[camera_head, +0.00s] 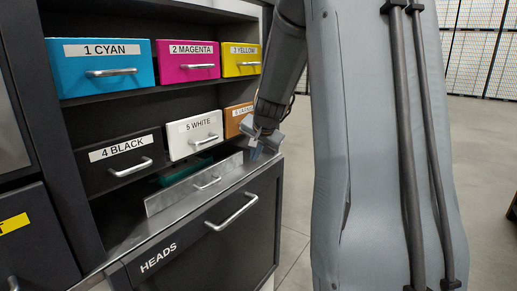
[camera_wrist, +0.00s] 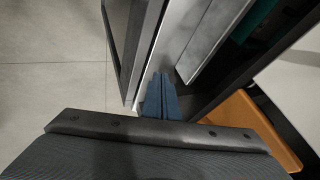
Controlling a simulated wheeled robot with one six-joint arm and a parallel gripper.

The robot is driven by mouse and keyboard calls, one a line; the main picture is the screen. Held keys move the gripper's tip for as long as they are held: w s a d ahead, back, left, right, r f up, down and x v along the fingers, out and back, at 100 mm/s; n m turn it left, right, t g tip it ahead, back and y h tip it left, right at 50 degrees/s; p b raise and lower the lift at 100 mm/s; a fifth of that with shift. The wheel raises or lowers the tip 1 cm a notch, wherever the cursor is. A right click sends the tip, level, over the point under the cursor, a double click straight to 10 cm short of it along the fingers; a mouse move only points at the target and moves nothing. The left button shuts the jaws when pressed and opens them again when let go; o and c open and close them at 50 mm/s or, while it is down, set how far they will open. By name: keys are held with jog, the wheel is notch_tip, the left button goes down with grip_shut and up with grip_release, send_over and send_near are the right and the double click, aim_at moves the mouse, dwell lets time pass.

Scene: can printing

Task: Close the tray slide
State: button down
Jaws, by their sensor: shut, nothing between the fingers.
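The tray slide shows a low grey metal front panel (camera_head: 165,198) with a small bar handle (camera_head: 207,182). It stands on the steel ledge below the colour drawers, and a green part (camera_head: 186,170) shows behind it. The same panel appears in the wrist view (camera_wrist: 212,42). My gripper (camera_head: 256,153) is beside the right end of the panel, over the ledge. Its blue fingers (camera_wrist: 160,84) are together with nothing between them. I cannot tell whether they touch the panel. How far the slide stands out is hard to judge.
Above are cyan (camera_head: 75,71), magenta (camera_head: 187,73) and yellow (camera_head: 242,70) drawers, then black (camera_head: 105,176), white (camera_head: 190,147) and orange (camera_head: 233,124) ones. The HEADS drawer (camera_head: 195,250), with a bar handle, is below the ledge. Grey floor is open at the right.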

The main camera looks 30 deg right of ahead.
jog(key=b+v, duration=0.1)
jog(key=v, duration=0.6)
jog(key=shift+s+a+r, duration=0.15)
jog(key=shift+a+r, duration=0.05)
jog(key=shift+a, duration=0.15)
